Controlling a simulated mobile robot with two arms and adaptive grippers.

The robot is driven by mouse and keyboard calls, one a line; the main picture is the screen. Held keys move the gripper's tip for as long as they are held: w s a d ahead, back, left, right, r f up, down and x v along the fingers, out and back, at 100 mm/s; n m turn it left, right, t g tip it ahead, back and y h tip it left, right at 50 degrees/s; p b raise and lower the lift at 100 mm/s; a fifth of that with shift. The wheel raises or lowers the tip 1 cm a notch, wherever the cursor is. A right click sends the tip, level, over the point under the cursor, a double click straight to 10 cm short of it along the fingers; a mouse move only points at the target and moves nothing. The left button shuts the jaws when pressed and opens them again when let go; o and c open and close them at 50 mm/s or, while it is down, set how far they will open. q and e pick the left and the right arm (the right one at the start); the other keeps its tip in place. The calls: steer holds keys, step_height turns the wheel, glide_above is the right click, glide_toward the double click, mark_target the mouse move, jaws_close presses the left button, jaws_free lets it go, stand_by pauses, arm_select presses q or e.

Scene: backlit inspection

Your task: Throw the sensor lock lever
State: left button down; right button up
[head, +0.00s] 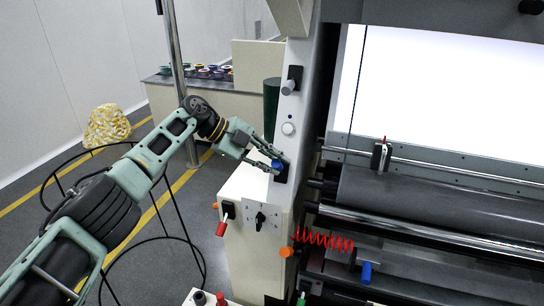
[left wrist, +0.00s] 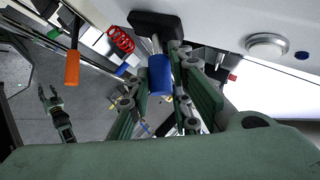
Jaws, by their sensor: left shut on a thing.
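A lever with a blue handle (head: 277,164) sits in a dark slot plate on the front face of the machine's pale upright. In the left wrist view the blue handle (left wrist: 160,76) hangs from a metal stem between the fingers. My left gripper (head: 274,162) is shut on this handle; its fingers partly hide it in the head view. No readable label marks it as the sensor lock lever. My right gripper (left wrist: 48,94) shows small at the left of the left wrist view, its fingers apart and empty, away from the lever.
Below the lever are a red-handled lever (head: 221,227), a black rotary knob (head: 260,218) and an orange knob (head: 286,252). Another blue handle (head: 366,272) is lower right, near a red coil (head: 325,240). Rollers (head: 430,225) and a bright panel (head: 450,90) lie to the right.

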arm_select(q)
steer(key=shift+f+g, duration=0.15)
steer(key=shift+g, duration=0.15)
steer(key=shift+w, duration=0.1)
